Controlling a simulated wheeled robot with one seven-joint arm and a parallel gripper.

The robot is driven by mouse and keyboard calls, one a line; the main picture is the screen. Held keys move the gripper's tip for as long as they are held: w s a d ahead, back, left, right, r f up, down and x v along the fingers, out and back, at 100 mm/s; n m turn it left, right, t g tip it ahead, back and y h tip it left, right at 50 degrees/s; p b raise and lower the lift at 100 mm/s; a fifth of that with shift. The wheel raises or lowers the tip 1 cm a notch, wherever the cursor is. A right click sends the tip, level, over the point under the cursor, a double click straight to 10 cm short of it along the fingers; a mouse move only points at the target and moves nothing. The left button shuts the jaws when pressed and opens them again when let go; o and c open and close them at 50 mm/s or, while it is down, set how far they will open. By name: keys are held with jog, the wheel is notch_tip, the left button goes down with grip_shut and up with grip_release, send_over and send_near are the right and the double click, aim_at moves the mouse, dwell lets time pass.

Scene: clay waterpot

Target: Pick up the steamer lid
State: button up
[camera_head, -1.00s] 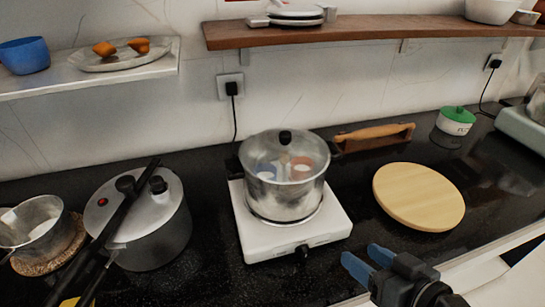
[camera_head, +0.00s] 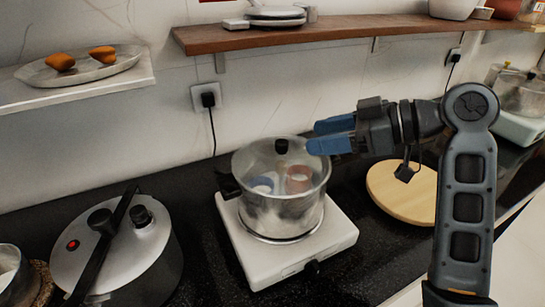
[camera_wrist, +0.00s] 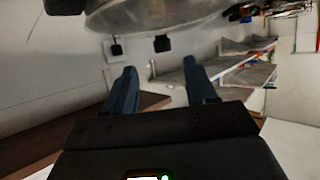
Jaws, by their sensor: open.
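The steamer lid (camera_head: 256,160) is see-through with a black knob (camera_head: 281,146). It sits on the metal steamer pot (camera_head: 283,215), and coloured things show through it. My gripper (camera_head: 318,137) is just right of the knob, its blue fingers pointing left toward it, apart from it and empty. In the wrist view, my gripper (camera_wrist: 161,78) has its fingers spread, with the dark knob (camera_wrist: 162,43) beyond and between them. The edge of the lid (camera_wrist: 150,14) shows above the knob there.
The pot stands on a white cooker (camera_head: 335,240). A pressure cooker (camera_head: 145,265) stands at the left and a round wooden board (camera_head: 388,194) lies at the right, partly behind my arm. A wooden shelf (camera_head: 340,29) runs along the wall above.

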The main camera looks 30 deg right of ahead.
aim_at(286, 142)
jog(key=p+x, duration=0.1)
jog(key=x, duration=0.6)
jog(key=shift+s+a+r, duration=0.1)
jog(key=shift+a+r, duration=0.05)
jog(key=shift+a, duration=0.05)
grip_shut()
